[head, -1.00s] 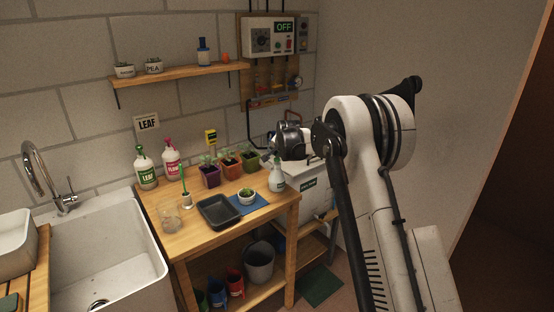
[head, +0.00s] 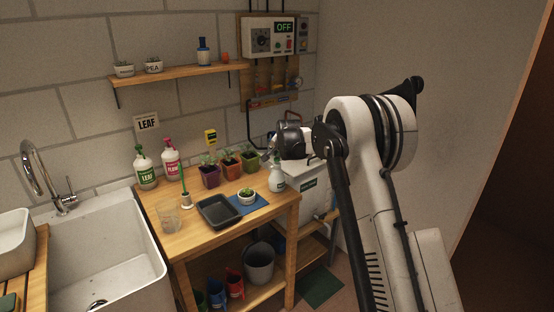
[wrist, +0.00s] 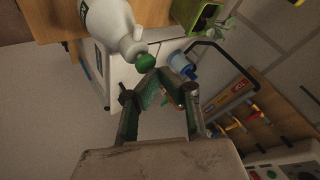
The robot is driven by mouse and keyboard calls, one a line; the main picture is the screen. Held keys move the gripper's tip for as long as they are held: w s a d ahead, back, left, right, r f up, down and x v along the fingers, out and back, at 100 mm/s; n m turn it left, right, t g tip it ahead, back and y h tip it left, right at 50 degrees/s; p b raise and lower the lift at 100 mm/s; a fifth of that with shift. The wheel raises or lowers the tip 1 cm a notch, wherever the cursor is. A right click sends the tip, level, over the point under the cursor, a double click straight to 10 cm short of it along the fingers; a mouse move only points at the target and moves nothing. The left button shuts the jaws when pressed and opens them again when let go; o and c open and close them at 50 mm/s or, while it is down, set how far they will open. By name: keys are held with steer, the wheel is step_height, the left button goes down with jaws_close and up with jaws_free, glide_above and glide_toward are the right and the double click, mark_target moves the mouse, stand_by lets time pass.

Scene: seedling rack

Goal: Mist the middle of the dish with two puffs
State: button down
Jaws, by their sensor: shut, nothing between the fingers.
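The dish (head: 247,199), a small white bowl with green plants in it, sits on a blue mat on the wooden bench in the head view. A white spray bottle (head: 277,181) stands upright at the bench's right end, right of the dish. In the wrist view a white bottle (wrist: 108,20) with a green nozzle (wrist: 146,61) shows at the top. My gripper (wrist: 160,76) is shut and empty, its fingertips close by the green nozzle. Whether they touch it I cannot tell. In the head view my arm's end is just above and behind the spray bottle; the fingers are hard to make out.
Several potted seedlings (head: 230,164) stand behind. White bottles labelled green (head: 146,172) and pink (head: 171,160) stand at the back left. A white box (head: 314,187) stands right of the bench.

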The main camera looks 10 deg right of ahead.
mark_target(277, 159)
steer(key=shift+r, duration=0.1)
steer(key=shift+r+p, duration=1.05)
steer(key=shift+r, duration=1.9)
steer(key=shift+s+r, duration=0.3)
steer(key=s+r+n+b, duration=0.1)
steer(key=s+r, duration=0.3)
steer(key=s, duration=0.7)
steer(key=s+r+n+g+b, duration=0.15)
steer(key=s+r, duration=0.25)
steer(key=s, duration=0.6)
steer(key=s+r+n, duration=0.2)
steer(key=s+r, duration=0.3)
steer(key=s, duration=0.6)
steer(key=s+f+n, duration=0.1)
steer(key=s+f, duration=0.3)
steer(key=s, duration=0.6)
steer(key=s+f+n+b, duration=0.1)
steer(key=s+f, duration=0.3)
steer(key=s, duration=0.7)
steer(key=s+f+n+b, duration=0.1)
steer(key=s+f, duration=0.3)
steer(key=s, duration=0.7)
steer(key=shift+f+n+g, duration=0.3)
steer(key=shift+n+g, duration=0.05)
steer(key=shift+n, duration=0.2)
